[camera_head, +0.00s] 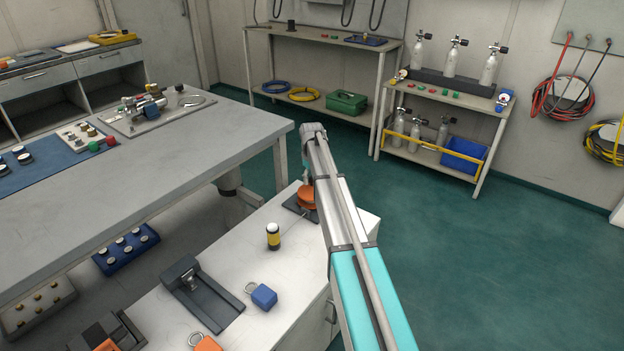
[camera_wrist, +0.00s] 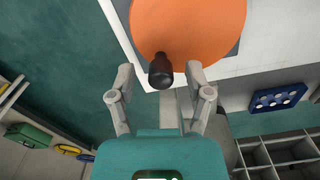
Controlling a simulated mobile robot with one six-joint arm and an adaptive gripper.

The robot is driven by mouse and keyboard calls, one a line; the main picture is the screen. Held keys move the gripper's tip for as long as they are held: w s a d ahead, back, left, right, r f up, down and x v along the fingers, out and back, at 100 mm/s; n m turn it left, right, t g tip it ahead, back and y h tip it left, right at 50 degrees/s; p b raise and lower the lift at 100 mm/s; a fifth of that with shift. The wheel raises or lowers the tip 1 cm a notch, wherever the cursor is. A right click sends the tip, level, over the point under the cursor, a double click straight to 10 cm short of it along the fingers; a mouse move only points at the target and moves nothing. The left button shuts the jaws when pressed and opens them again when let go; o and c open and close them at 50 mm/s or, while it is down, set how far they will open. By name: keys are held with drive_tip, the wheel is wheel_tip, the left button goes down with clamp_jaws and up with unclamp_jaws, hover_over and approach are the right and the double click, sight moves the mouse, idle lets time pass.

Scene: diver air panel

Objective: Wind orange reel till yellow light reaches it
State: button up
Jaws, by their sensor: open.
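The orange reel (camera_head: 306,198) sits on a dark base at the far end of the white cabinet top, partly hidden by my arm. In the wrist view the reel (camera_wrist: 190,25) is a large orange disc with a black crank knob (camera_wrist: 160,72) near its edge. My gripper (camera_wrist: 160,78) is open, with its two fingers on either side of the knob; contact cannot be told. A small yellow and black cylinder with a pale top, likely the yellow light (camera_head: 273,236), stands upright on the cabinet, nearer the camera than the reel and apart from it.
A blue padlock-shaped block (camera_head: 263,296) and a dark grey slotted fixture (camera_head: 202,290) lie on the cabinet. An orange block (camera_head: 207,343) is at the near edge. A grey workbench (camera_head: 130,185) stands to the left. The green floor on the right is clear.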

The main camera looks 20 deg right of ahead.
clamp_jaws()
drive_tip(key=shift+d+m, duration=0.1)
drive_tip(key=shift+m, duration=0.3)
